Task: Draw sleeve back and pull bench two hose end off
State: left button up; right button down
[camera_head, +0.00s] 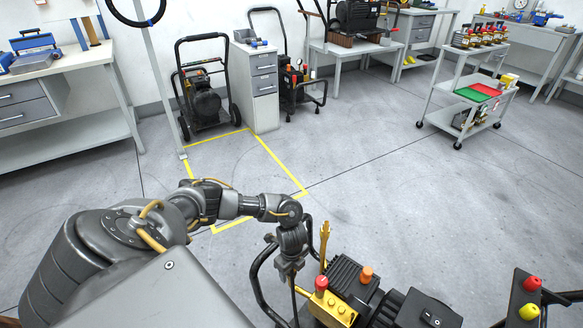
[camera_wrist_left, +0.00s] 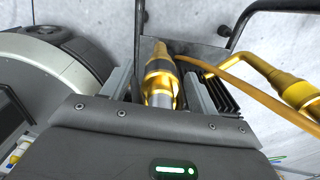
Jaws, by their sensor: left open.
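My left gripper (camera_head: 289,268) points down beside the near pressure washer (camera_head: 345,285) in the head view. In the left wrist view, my left gripper (camera_wrist_left: 158,88) is open, with one jaw on each side of a brass coupling (camera_wrist_left: 159,80). The coupling has a dark band and a silver part at its near end. I cannot tell whether the jaws touch it. A yellow hose (camera_wrist_left: 235,82) runs off to the right from beside the coupling. My right gripper is not in view.
A brass pipe (camera_wrist_left: 272,72) stands close to the right of the jaws. A black tube frame (camera_head: 258,290) rises near the gripper. Red (camera_head: 321,283) and orange (camera_head: 367,272) knobs stand on the washer. The floor (camera_head: 390,195) beyond is clear, and a trolley (camera_head: 470,95) stands farther back.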

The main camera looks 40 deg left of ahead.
pick_arm(q)
jog(key=shift+f, duration=0.2)
jog(key=c, duration=1.2)
jog(key=shift+o, duration=0.2)
jog(key=shift+r, duration=0.1)
jog(key=shift+r+p, duration=0.6)
jog(key=shift+p, duration=0.25)
jog(key=shift+r+p, duration=2.25)
jog(key=shift+p, duration=0.25)
